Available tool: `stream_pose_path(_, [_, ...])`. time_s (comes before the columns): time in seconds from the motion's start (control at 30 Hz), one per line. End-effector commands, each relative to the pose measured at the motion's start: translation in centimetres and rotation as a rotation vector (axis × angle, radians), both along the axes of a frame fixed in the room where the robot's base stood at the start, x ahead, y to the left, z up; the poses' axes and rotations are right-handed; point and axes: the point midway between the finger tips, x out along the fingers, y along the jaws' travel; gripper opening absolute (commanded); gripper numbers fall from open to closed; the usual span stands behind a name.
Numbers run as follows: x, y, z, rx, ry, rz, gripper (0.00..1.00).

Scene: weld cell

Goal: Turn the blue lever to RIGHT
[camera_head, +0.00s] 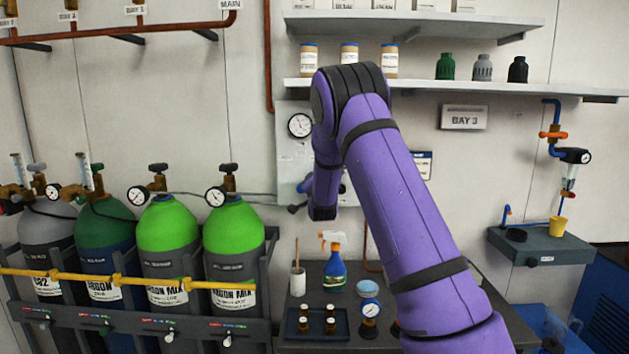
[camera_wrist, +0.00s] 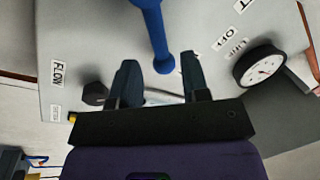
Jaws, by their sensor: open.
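The blue lever (camera_wrist: 154,30) reaches down from the top edge of the wrist view over a light grey panel (camera_wrist: 85,40). Its rounded end lies in the picture between the two fingertips of my gripper (camera_wrist: 160,64). The gripper is open, with a gap on both sides of the lever end; I cannot tell the depth between them.
A round gauge (camera_wrist: 260,67) stands right of my gripper, and a black knob (camera_wrist: 96,93) is close on its left. In the head view a bench (camera_head: 300,275) below my wrist holds a spray bottle (camera_head: 334,268). Gas cylinders (camera_head: 234,240) stand at left.

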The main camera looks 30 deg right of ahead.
Motion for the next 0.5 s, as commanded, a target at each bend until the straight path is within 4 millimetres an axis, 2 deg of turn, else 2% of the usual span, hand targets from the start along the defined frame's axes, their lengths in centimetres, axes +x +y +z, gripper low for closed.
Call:
stream_pose_path(0.1, [-2.1, 1.1, -0.3, 0.002, 0.002, 0.001, 0.42])
stream_pose_path(0.3, [-5.1, 2.5, -0.8, 0.001, 0.003, 0.0, 0.42])
stream_pose_path(0.5, [-6.6, 3.2, -1.1, 0.001, 0.001, 0.0, 0.42])
